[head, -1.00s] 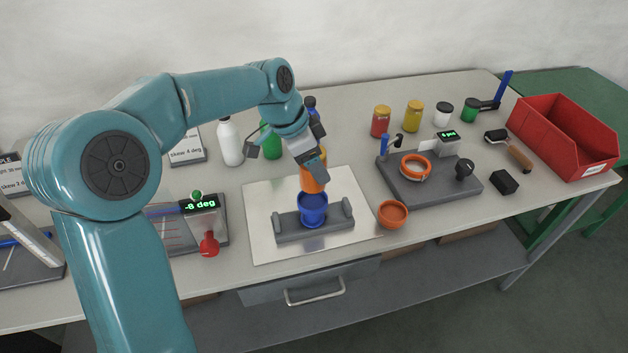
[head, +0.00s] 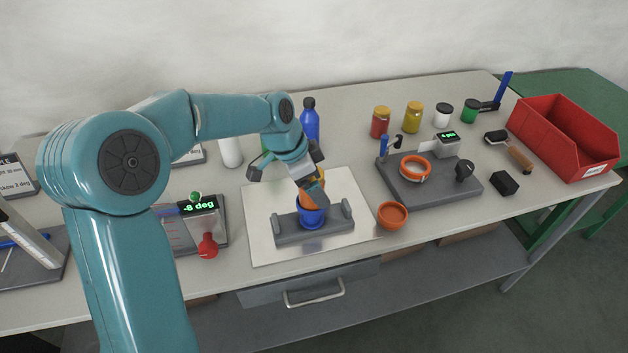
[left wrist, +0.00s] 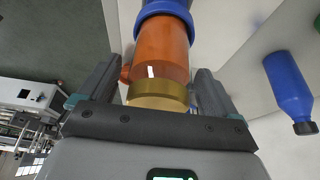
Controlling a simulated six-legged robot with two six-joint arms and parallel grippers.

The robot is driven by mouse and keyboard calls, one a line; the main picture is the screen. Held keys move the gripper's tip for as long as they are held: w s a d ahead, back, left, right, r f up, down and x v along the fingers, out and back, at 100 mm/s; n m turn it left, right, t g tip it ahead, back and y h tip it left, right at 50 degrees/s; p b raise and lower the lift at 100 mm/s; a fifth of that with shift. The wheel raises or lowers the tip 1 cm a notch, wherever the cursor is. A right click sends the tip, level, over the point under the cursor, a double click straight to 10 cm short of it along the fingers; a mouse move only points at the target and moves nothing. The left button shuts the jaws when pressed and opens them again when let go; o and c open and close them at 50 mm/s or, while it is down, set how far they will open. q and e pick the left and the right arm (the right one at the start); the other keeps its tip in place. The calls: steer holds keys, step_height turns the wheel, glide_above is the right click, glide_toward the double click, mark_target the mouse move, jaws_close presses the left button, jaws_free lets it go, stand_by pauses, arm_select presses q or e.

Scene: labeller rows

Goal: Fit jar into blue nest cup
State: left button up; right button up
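The jar (head: 309,200), orange with a gold lid, stands with its lower end inside the blue nest cup (head: 312,222). In the left wrist view the jar (left wrist: 160,50) goes into the blue cup's rim (left wrist: 165,10); its gold lid (left wrist: 158,94) is nearest me. The cup sits in a grey holder (head: 290,236). My left gripper (head: 316,190) is around the jar from above. Its fingers (left wrist: 157,80) stand on both sides, with narrow gaps showing, so it looks open. How deep the jar sits is partly hidden. My right gripper is not in view.
A metal mat (head: 262,250) lies under the holder. A terracotta bowl (head: 392,215) and a grey fixture with an orange ring (head: 415,168) are to the right. A blue bottle (head: 309,118) stands behind my gripper. A display device (head: 197,207) stands left.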

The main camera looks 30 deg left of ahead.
arm_select(q)
steer(key=shift+s, duration=0.1)
steer(key=v, duration=1.2)
steer(key=shift+r, duration=0.3)
steer(key=shift+d, duration=0.1)
